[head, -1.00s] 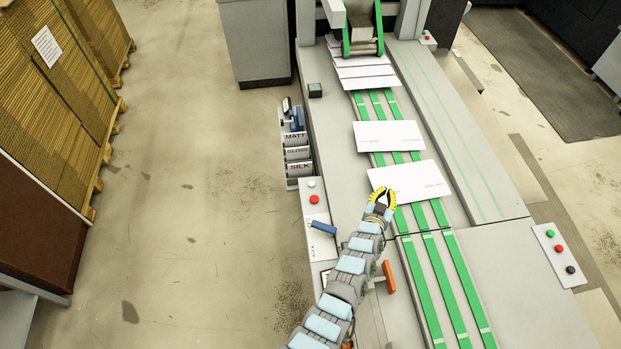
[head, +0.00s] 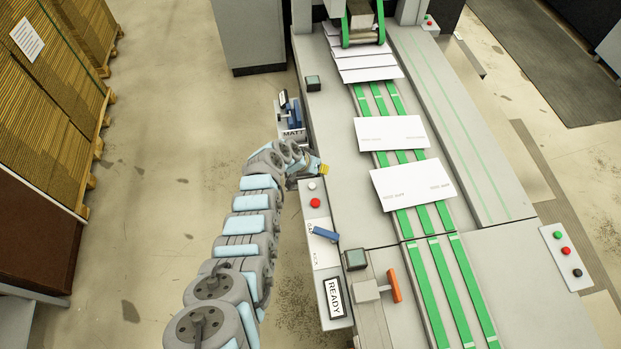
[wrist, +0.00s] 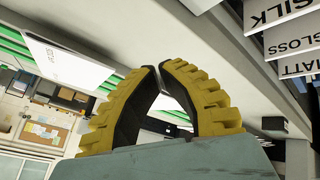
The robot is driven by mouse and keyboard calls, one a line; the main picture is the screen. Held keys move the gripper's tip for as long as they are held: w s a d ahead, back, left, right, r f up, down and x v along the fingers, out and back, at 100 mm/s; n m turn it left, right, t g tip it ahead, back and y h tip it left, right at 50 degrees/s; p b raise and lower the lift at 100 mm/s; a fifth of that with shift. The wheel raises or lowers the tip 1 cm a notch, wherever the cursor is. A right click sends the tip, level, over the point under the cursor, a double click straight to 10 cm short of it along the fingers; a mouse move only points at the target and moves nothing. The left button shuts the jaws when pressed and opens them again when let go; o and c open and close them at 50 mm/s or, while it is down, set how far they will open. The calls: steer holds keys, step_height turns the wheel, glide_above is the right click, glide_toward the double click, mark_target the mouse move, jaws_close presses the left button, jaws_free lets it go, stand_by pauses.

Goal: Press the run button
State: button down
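No button carries a readable run label. The left side panel of the machine has a pale button (head: 311,185) above a red button (head: 315,203). A right panel has a green button (head: 557,235), a red button (head: 566,251) and a black button (head: 577,272). A small box with green and red buttons (head: 429,22) is at the far end. My gripper (head: 323,169) is just beyond the pale button, over the machine's left edge, mostly hidden by my arm. In the wrist view its yellow-backed fingers (wrist: 160,68) meet at the tips, with nothing between them.
White sheets (head: 390,133) lie on the green-belted conveyor. A blue lever (head: 325,235), an orange handle (head: 393,285) and a READY sign (head: 334,298) are on the near left side. Labelled holders (wrist: 288,40) are near my gripper. Stacked cardboard (head: 60,85) stands left across open floor.

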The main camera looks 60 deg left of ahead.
steer(key=shift+s+a+r+h, duration=0.2)
steer(key=shift+s+r+h, duration=0.15)
steer(key=shift+s, duration=0.15)
steer(key=shift+s+a+r+h, duration=0.25)
steer(key=shift+s+r, duration=0.1)
steer(key=shift+s, duration=0.15)
steer(key=shift+d+f, duration=0.1)
steer(key=b, duration=0.6)
glide_above(315, 186)
step_height(315, 186, down, 6)
steer(key=shift+f, duration=0.2)
steer(key=shift+f+b, duration=1.15)
steer(key=shift+f, duration=0.05)
steer(key=shift+f, duration=0.1)
steer(key=shift+f+b, duration=0.3)
steer(key=shift+b, duration=0.25)
